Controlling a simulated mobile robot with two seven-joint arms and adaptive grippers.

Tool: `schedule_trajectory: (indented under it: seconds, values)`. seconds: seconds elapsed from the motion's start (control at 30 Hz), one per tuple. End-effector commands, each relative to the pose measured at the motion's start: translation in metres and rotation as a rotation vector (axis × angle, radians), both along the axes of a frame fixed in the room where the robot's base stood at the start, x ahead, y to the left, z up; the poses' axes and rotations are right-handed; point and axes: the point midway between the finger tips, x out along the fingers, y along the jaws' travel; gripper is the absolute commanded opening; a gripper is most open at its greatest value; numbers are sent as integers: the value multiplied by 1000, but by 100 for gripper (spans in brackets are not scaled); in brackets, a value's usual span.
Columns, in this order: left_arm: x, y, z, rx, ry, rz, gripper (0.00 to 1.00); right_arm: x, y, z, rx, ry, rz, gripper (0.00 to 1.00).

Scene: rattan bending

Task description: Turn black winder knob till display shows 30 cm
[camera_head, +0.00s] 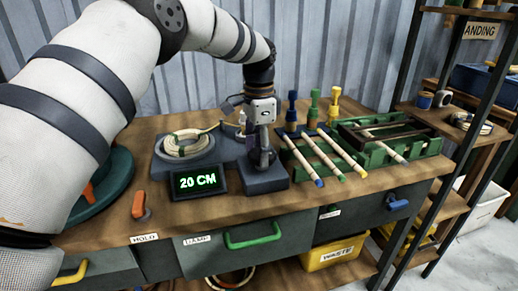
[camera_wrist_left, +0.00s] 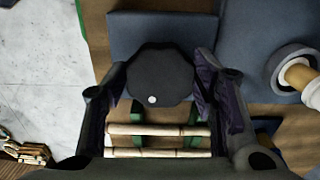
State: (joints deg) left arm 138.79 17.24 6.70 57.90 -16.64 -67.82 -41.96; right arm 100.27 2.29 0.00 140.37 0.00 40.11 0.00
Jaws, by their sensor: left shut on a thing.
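The black winder knob (camera_wrist_left: 158,80) shows in the left wrist view, with a small white dot near its lower edge. The fingers of my left gripper (camera_wrist_left: 152,92) are on either side of it and shut on it. In the head view my left gripper (camera_head: 262,150) comes down from above onto the winder's dark block, and the knob is mostly hidden there. The display (camera_head: 197,181) reads 20 CM in green digits. A coil of pale rattan (camera_head: 184,145) lies on the grey base (camera_head: 163,163) behind the display. My right gripper is not in view.
Right of the winder are capped rattan rods (camera_head: 325,153) and a green tray (camera_head: 425,145). An orange lever (camera_head: 139,206) stands at the front left. Drawers with a green handle (camera_head: 252,238) are below.

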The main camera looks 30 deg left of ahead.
Motion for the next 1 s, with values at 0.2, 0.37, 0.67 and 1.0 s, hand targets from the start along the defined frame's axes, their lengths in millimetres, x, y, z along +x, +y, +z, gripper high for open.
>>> schedule_trajectory:
  seconds: [0.2, 0.37, 0.67, 1.0]
  values:
    - [0, 0, -1, 0, 3, 1, 72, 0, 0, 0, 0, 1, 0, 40]
    - [0, 0, -1, 0, 1, 1, 72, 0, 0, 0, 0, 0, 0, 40]
    - [1, 0, 37, 1, -4, 2, 72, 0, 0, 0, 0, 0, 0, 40]
    - [0, 0, 112, 1, 1, 2, 72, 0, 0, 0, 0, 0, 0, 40]
